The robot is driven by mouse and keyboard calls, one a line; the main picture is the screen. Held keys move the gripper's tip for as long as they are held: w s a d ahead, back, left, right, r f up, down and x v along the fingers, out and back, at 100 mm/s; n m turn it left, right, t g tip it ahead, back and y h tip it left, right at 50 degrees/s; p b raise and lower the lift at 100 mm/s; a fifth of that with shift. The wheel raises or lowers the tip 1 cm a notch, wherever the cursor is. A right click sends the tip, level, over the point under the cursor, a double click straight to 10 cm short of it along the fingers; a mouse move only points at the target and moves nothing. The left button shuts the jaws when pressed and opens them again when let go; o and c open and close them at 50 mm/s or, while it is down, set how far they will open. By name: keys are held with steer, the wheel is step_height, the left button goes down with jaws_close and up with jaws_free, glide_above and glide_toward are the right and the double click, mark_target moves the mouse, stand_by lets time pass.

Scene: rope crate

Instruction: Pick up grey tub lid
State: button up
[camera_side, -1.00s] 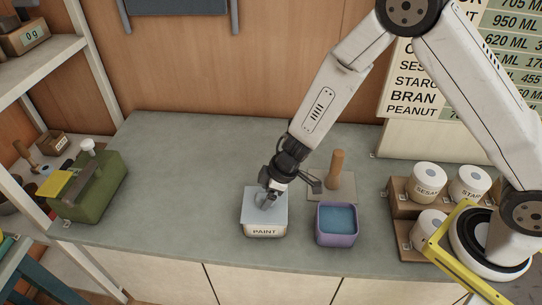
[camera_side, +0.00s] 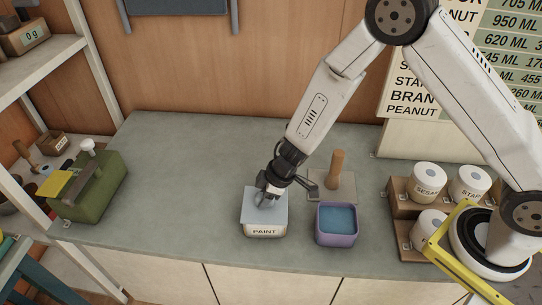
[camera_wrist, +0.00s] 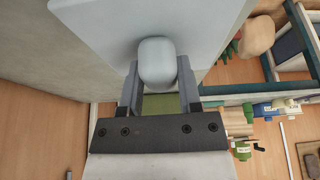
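The grey tub lid (camera_side: 252,210) is a flat square with a rounded knob. It lies on the cream tub (camera_side: 265,231) labelled PAINT, near the front of the bench. My gripper (camera_side: 267,201) reaches down to the lid from above right. In the wrist view, the lid (camera_wrist: 100,22) fills the upper middle and its knob (camera_wrist: 157,65) sits between my two fingers (camera_wrist: 159,85). The fingers appear to press on both sides of the knob. The tub's inside is hidden under the lid.
A purple tub with blue contents (camera_side: 337,240) stands just right. Behind it is a board with an upright wooden peg (camera_side: 337,170). A green box-like device (camera_side: 88,190) stands left, and boxes with labelled jars (camera_side: 429,178) right. The bench's left middle (camera_side: 175,175) is clear.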

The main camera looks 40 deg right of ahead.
jaws_close()
steer(key=shift+r, duration=0.2)
steer(key=shift+r, duration=1.2)
steer(key=s+d+r, duration=0.4)
steer(key=s+r, duration=0.6)
steer(key=s, duration=0.3)
steer(key=shift+s, duration=0.2)
steer(key=shift+r, duration=0.1)
